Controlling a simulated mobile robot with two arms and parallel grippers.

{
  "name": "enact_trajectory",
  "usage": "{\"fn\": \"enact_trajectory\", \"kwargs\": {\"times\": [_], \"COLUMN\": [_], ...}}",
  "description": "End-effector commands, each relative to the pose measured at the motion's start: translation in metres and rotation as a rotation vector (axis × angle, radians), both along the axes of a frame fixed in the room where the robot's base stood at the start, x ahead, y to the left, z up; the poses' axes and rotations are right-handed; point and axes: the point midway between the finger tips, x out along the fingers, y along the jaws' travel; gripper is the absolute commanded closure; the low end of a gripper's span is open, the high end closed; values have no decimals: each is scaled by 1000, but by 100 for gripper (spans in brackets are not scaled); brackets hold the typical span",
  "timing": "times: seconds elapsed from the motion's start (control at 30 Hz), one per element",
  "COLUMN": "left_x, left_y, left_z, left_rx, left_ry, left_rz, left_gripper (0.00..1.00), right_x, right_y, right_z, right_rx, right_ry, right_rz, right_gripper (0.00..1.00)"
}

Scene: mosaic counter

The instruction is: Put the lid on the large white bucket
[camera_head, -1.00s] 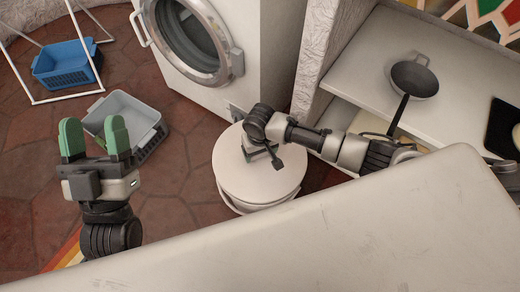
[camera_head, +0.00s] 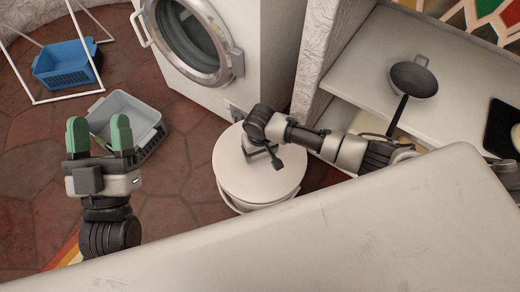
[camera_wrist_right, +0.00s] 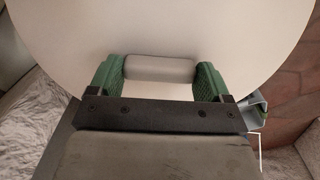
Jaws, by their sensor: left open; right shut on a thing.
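The round white lid (camera_head: 238,178) lies over the top of the large white bucket (camera_head: 236,205) on the floor, near the counter's corner. A band of the bucket shows below the lid at its lower left; whether the lid is seated all round I cannot tell. My right gripper (camera_head: 262,150) is over the lid. In the right wrist view the green fingers of my right gripper (camera_wrist_right: 160,75) are shut on the lid's grey handle (camera_wrist_right: 160,67), with the lid's pale disc (camera_wrist_right: 160,25) behind. My left gripper (camera_head: 99,135) is open and empty, fingers up, away at the left.
A washing machine (camera_head: 272,50) stands behind the bucket. A grey basket (camera_head: 150,138) and a blue basket (camera_head: 66,66) are on the tiled floor at left. A pan (camera_head: 414,80) sits on the shelf at right. A white counter (camera_head: 330,235) fills the foreground.

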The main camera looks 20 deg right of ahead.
Motion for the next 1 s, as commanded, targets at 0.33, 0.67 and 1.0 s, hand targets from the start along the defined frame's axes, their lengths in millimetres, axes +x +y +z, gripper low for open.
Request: {"fn": "enact_trajectory", "kwargs": {"times": [0.33, 0.67, 1.0], "left_x": [4, 7, 7], "left_y": [0, 0, 1], "left_z": [-8, -13, -13], "left_rx": [20, 33, 33], "left_ry": [72, 119, 116], "left_rz": [3, 7, 7], "left_gripper": [41, 41, 41], "right_x": [0, 0, 0], "right_y": [0, 0, 0], "right_z": [0, 0, 0], "right_rx": [1, 1, 0], "right_ry": [0, 0, 0], "right_rz": [-1, 0, 0], "right_gripper": [47, 47, 47]}}
